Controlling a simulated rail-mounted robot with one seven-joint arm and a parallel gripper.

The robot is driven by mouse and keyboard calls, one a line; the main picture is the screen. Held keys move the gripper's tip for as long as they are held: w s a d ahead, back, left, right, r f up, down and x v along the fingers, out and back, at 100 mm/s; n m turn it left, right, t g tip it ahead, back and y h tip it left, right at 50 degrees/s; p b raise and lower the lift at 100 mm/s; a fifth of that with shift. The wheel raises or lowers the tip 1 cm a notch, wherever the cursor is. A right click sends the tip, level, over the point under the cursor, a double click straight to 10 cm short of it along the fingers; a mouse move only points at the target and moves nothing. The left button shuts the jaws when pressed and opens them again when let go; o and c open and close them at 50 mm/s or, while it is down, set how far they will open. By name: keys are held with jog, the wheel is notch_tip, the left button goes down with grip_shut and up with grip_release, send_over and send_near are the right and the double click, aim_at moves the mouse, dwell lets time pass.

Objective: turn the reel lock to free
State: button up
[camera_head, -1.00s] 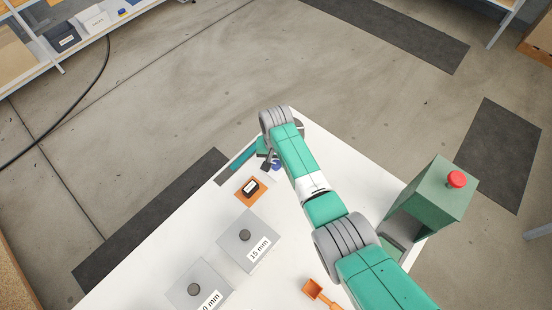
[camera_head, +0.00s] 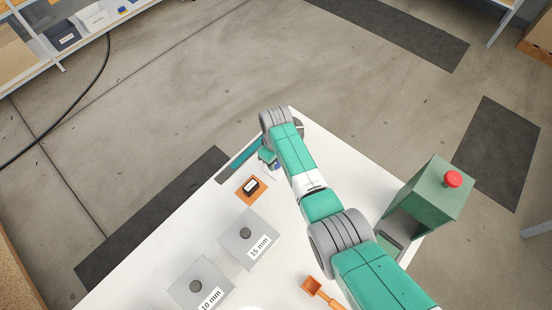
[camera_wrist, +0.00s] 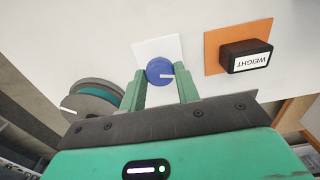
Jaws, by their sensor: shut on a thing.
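The reel lock is a round blue knob (camera_wrist: 157,67) with a white pointer line, on a white square plate (camera_wrist: 148,48) in the wrist view. Its line points to the right in that view. My gripper (camera_wrist: 161,74) has one green finger on each side of the knob and is shut on it. The grey reel (camera_wrist: 94,101) with a teal band lies left of the knob in the wrist view. In the head view my arm covers most of the knob and the reel.
A black weight (camera_wrist: 246,57) sits on an orange mat (camera_wrist: 214,51), close to the right finger; it also shows in the head view (camera_head: 251,186). Grey plates (camera_head: 263,228), an orange scoop (camera_head: 312,286) and a green press (camera_head: 432,191) with a red button stand on the white table.

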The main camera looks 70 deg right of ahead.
jog(key=shift+n, duration=1.5)
jog(key=o, duration=1)
jog(key=shift+c, duration=0.2)
jog(key=shift+r, duration=0.1)
notch_tip(320, 180, up, 8)
jog(key=shift+f+p, duration=0.2)
jog(key=shift+p, duration=0.8)
